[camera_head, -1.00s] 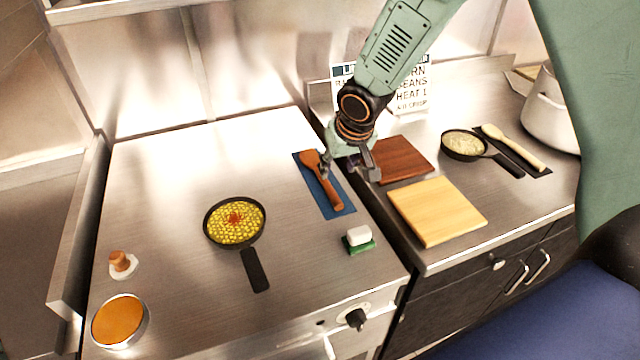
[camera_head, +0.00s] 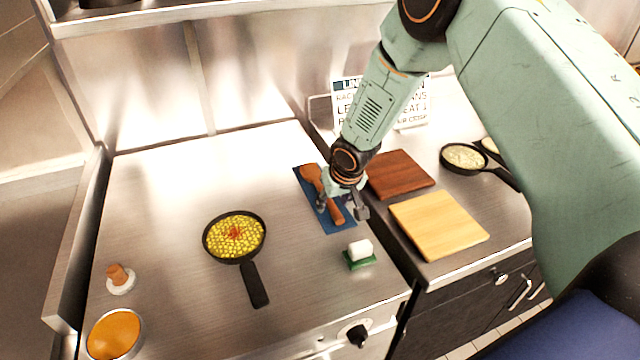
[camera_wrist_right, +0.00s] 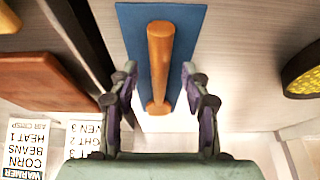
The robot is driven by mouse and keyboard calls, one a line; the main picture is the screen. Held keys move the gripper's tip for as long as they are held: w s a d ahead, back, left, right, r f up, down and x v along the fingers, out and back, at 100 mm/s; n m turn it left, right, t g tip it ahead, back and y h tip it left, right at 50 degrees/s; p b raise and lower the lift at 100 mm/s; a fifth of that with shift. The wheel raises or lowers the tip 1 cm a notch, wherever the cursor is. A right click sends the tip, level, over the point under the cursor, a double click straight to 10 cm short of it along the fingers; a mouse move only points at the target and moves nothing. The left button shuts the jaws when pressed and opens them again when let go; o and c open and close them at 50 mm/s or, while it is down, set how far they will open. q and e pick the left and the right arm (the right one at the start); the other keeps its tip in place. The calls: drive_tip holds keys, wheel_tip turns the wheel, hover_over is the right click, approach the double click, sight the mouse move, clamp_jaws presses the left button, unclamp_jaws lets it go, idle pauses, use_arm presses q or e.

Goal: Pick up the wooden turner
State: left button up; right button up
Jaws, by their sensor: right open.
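The wooden turner (camera_head: 312,176) is reddish brown and lies on a blue mat (camera_head: 341,222) on the steel counter. In the head view my right gripper (camera_head: 342,210) is over the handle half of the turner and hides part of it. In the right wrist view the turner's handle (camera_wrist_right: 160,55) runs between the two open fingers of the gripper (camera_wrist_right: 158,88), with a gap on each side. The blue mat (camera_wrist_right: 190,25) shows behind it. My left gripper is not in view.
A black pan of corn (camera_head: 235,236) stands to the left. A white and green sponge (camera_head: 360,252) lies in front of the mat. A dark board (camera_head: 400,172) and a light board (camera_head: 438,217) lie to the right. A sign (camera_head: 412,110) stands behind.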

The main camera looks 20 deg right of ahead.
drive_tip(key=shift+f, duration=0.35)
drive_tip(key=shift+w+f, duration=0.2)
drive_tip(key=shift+w, duration=0.1)
drive_tip(key=shift+s+r, duration=0.1)
drive_tip(key=shift+s, duration=0.1)
drive_tip(key=c, duration=0.6)
drive_tip(key=shift+w, duration=0.1)
clamp_jaws()
